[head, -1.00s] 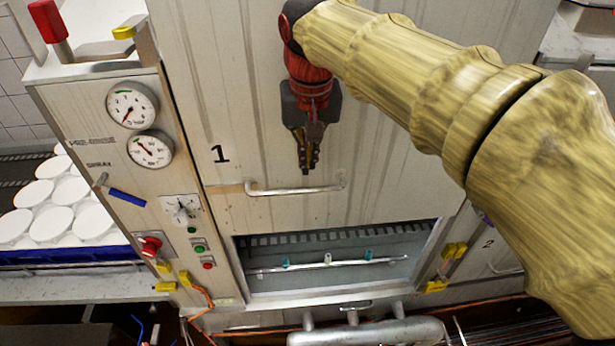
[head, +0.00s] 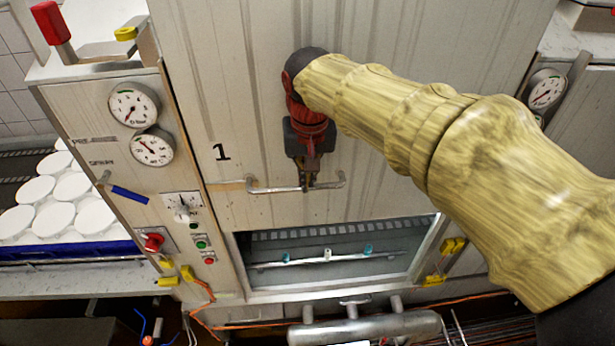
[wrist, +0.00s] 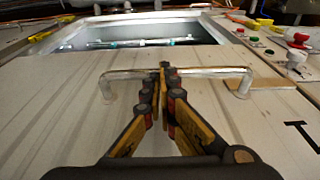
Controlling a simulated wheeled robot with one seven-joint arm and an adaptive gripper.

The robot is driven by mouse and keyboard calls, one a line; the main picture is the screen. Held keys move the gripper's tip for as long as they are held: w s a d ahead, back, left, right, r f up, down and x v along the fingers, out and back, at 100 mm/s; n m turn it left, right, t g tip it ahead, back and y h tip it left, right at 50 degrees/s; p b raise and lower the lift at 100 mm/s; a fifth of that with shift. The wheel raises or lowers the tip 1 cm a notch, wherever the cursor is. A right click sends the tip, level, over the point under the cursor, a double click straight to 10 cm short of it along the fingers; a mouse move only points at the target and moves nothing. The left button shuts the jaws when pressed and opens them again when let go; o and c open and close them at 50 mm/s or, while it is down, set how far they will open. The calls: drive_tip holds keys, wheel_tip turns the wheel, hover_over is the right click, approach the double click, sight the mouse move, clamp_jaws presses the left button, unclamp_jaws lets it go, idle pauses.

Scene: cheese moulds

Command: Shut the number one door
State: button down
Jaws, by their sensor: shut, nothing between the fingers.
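The number one door (head: 250,125) is a pale ribbed panel marked with a black "1" (head: 221,152). It is raised part way, with an open gap (head: 330,255) below its lower edge. Its metal bar handle (head: 268,189) runs across the lower part of the door. My gripper (head: 308,186) is at the middle of the handle with its fingers shut. In the wrist view the fingertips (wrist: 163,70) meet at the handle bar (wrist: 215,73) with nothing held between them. Whether they touch the bar is unclear.
A control panel (head: 130,185) with gauges, knobs and buttons stands left of the door. White moulds (head: 52,217) sit in a blue tray further left. Inside the gap is a bar with small fittings (head: 328,256). A metal pipe (head: 370,331) runs below.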

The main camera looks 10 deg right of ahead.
wheel_tip(320, 180, down, 50)
drive_tip(key=b, duration=2.7)
drive_tip(key=shift+b, duration=0.3)
drive_tip(key=shift+s, duration=0.1)
wheel_tip(320, 180, up, 14)
drive_tip(key=s+p, duration=0.2)
drive_tip(key=p, duration=0.2)
drive_tip(key=shift+s, duration=0.3)
drive_tip(key=shift+f, duration=0.1)
